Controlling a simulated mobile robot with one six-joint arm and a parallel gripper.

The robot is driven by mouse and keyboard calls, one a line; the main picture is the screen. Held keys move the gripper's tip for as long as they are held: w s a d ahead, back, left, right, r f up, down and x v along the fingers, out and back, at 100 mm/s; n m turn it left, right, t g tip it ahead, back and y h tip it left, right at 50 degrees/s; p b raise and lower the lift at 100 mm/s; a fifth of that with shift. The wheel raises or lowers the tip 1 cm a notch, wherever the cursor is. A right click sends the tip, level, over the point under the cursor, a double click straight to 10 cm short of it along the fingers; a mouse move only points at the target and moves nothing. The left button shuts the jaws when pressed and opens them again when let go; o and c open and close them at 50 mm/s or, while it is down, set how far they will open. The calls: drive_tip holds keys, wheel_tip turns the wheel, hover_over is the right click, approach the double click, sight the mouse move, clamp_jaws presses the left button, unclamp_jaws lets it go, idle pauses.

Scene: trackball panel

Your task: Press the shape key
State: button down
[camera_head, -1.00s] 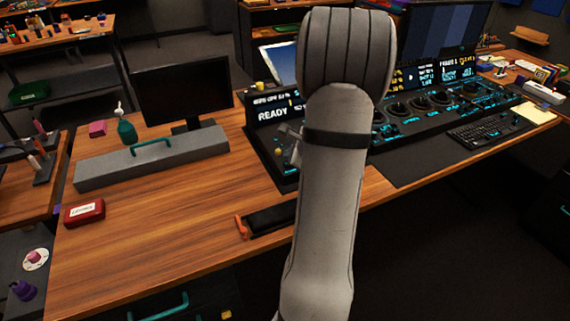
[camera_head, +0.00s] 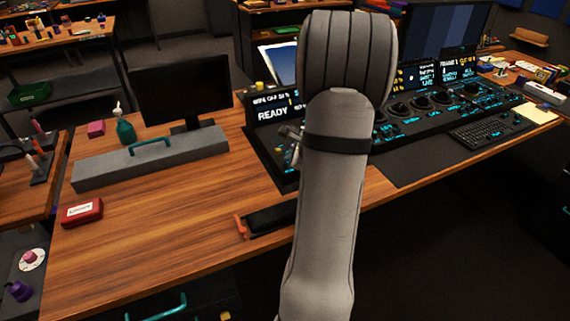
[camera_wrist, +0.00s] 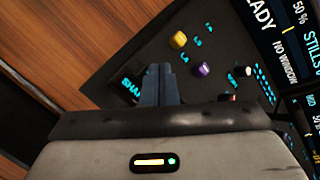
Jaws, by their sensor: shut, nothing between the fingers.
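In the wrist view, a dark key with cyan letters beginning "SHA" (camera_wrist: 129,88) sits on the black panel (camera_wrist: 125,55). Its right part is hidden behind my gripper (camera_wrist: 158,70). My gripper is shut and empty, its tips over the panel just beside the visible letters. I cannot tell whether the fingers touch the key. In the head view, my arm covers most of this part of the panel and hides the key.
A yellow knob (camera_wrist: 178,40) and a purple knob (camera_wrist: 202,69) stand on the panel near my fingers. A screen reading READY (camera_head: 273,115) rises behind. Bare wooden desk (camera_head: 170,220) lies to the left, with a red box (camera_head: 82,212).

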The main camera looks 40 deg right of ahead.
drive_tip(key=shift+f+b, duration=0.4)
drive_tip(key=shift+b, duration=0.05)
idle(0.3)
drive_tip(key=shift+r, duration=0.1)
idle(0.3)
drive_tip(key=shift+r+p, duration=0.65)
drive_tip(key=shift+r, duration=0.15)
wheel_tip(320, 180, up, 5)
drive_tip(key=p, duration=0.3)
drive_tip(key=shift+p, duration=0.4)
idle(0.4)
